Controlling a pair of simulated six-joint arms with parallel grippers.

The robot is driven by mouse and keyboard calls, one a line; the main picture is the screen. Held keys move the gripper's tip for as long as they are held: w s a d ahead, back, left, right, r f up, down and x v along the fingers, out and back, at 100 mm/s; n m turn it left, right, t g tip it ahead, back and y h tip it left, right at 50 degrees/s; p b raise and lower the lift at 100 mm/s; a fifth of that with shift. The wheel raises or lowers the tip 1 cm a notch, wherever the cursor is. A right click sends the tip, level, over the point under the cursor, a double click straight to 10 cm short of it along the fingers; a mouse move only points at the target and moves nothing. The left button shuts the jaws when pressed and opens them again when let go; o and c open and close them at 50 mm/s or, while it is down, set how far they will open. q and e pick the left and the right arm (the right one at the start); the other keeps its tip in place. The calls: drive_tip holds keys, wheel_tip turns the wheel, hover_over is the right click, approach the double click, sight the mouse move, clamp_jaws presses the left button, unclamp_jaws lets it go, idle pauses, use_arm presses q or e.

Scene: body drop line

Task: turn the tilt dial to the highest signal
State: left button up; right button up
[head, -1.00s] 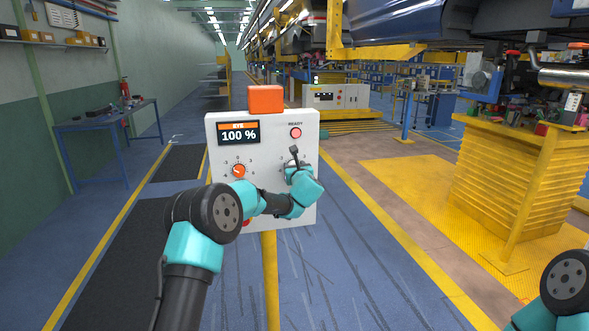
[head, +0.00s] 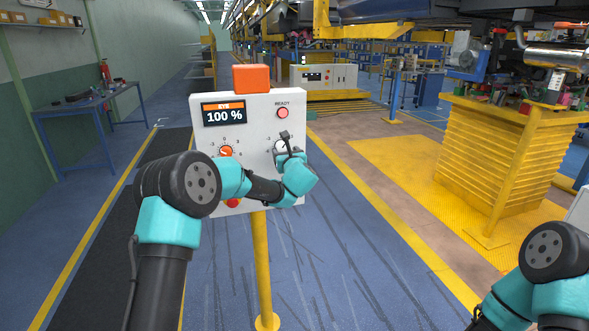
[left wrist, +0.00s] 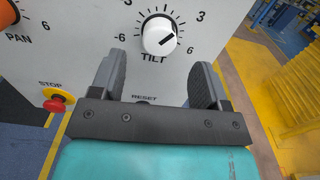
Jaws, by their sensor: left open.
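The white tilt dial (left wrist: 160,36) is on the panel's face, top centre in the left wrist view, its dark pointer line aimed up and to the right. In the head view the dial (head: 281,146) is partly hidden by my left gripper (head: 287,150). In the left wrist view the gripper (left wrist: 160,82) is open, with its two fingers apart below the dial and nothing between them. The panel's display (head: 224,114) reads EYE 100 %. The READY lamp (head: 283,113) is reddish. My right gripper is out of the frames; only part of that arm shows at lower right.
The white panel (head: 257,110) stands on a yellow post (head: 262,270). The orange pan dial (head: 226,151) is left of the tilt dial. A red stop button (left wrist: 55,104) and the RESET label are below. A yellow-sided bench (head: 500,155) stands at right.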

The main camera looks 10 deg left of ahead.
use_arm(q)
drive_tip(key=v, duration=1.1)
drive_tip(key=shift+s+d, duration=0.15)
drive_tip(key=shift+s, duration=0.1)
drive_tip(key=shift+f, duration=0.1)
